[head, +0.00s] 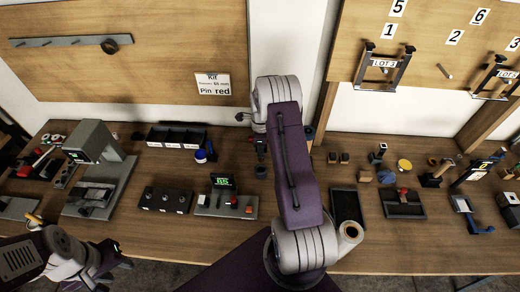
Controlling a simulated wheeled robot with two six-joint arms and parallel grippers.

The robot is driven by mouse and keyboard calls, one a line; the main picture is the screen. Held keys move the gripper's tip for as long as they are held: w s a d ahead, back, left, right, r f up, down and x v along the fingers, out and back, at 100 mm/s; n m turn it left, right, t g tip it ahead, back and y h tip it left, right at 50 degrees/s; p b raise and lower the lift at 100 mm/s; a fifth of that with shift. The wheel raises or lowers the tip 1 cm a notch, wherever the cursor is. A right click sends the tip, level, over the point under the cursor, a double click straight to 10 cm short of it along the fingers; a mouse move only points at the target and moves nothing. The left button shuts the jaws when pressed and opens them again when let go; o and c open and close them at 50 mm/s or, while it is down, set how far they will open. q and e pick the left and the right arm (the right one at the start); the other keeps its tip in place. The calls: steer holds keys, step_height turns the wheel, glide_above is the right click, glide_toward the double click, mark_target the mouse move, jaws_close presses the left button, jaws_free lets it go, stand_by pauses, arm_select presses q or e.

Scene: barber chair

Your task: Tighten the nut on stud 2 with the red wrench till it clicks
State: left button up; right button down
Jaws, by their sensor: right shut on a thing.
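My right gripper (261,148) points down at the back of the bench, largely hidden by its own wrist. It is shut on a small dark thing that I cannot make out. A dark block with three round studs or knobs (165,199) sits at the front centre-left; I cannot tell whether one is stud 2 or carries a nut. I cannot pick out a red wrench for certain; small red items (37,156) lie at the far left. My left gripper (112,266) is low at the left, over the bench's front edge; its jaws are unclear.
A grey press-like device (92,143) and a unit with a green display (226,199) stand on the bench (290,180). A dark bin (183,133) is at the back. Trays (347,207) and small parts fill the right side. A numbered board (425,45) hangs above.

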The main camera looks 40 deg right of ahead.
steer(key=shift+a+f+b, duration=0.1)
steer(key=shift+f+b, duration=0.4)
steer(key=shift+f, duration=0.15)
steer(key=shift+f+b, duration=1.6)
steer(key=shift+f, duration=0.85)
steer(key=shift+f+b, duration=1.35)
steer(key=shift+f, duration=0.55)
steer(key=c, duration=1.2)
jaws_free()
steer(key=shift+o, duration=0.2)
step_height(320, 180, up, 9)
steer(key=shift+r+b, duration=0.1)
steer(key=shift+b, duration=0.6)
